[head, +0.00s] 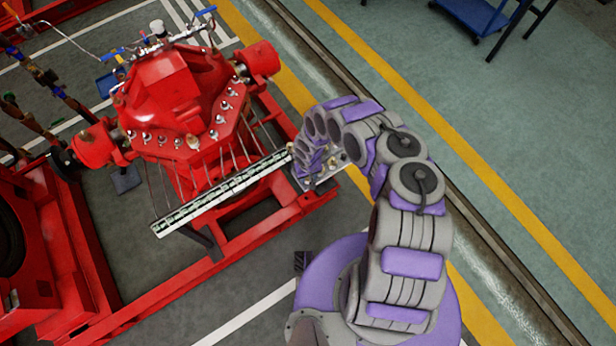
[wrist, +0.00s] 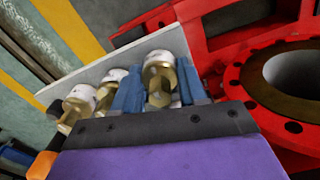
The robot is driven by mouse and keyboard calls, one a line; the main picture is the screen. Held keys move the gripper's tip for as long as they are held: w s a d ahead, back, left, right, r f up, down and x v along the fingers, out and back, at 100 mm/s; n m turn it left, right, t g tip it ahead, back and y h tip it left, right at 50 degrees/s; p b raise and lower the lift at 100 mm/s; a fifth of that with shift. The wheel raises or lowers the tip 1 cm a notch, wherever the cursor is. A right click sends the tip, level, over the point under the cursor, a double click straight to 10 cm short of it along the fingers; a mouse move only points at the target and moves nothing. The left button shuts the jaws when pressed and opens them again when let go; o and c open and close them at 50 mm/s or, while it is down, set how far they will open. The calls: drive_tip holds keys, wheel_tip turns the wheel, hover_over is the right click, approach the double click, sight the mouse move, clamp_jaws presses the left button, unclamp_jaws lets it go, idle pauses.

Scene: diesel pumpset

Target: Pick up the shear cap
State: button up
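Several white-and-brass shear caps stand on a pale plate (wrist: 62,88). In the wrist view, one cap (wrist: 159,84) sits between the two blue fingers of my gripper (wrist: 158,84). The fingers stand apart on either side of it. A sliver of plate seems to show beside the cap, and I see no clear contact. Two more caps, the near one (wrist: 79,100) and one behind it (wrist: 109,90), stand left of the left finger. In the head view, the plate (head: 334,178) is at the pumpset's right end, and my arm hides most of the caps and gripper.
The red pumpset (head: 178,105) stands left of my arm, with a long slotted rail (head: 222,192) along its front. In the wrist view, a red flange (wrist: 258,92) with a round opening lies close on the right. Open floor (head: 480,130) lies to the right.

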drive_tip(key=c, duration=0.4)
drive_tip(key=shift+r+p, duration=0.35)
drive_tip(key=shift+r, duration=0.25)
wheel_tip(320, 180, up, 2)
drive_tip(key=shift+r+p, duration=0.25)
drive_tip(key=shift+p, duration=0.45)
drive_tip(key=s+d, duration=0.2)
drive_tip(key=s, duration=0.5)
drive_tip(key=s+d+r, duration=0.1)
drive_tip(key=s+d, duration=0.2)
drive_tip(key=s, duration=0.5)
drive_tip(key=shift+d+r+b, duration=0.15)
drive_tip(key=shift+b, duration=0.2)
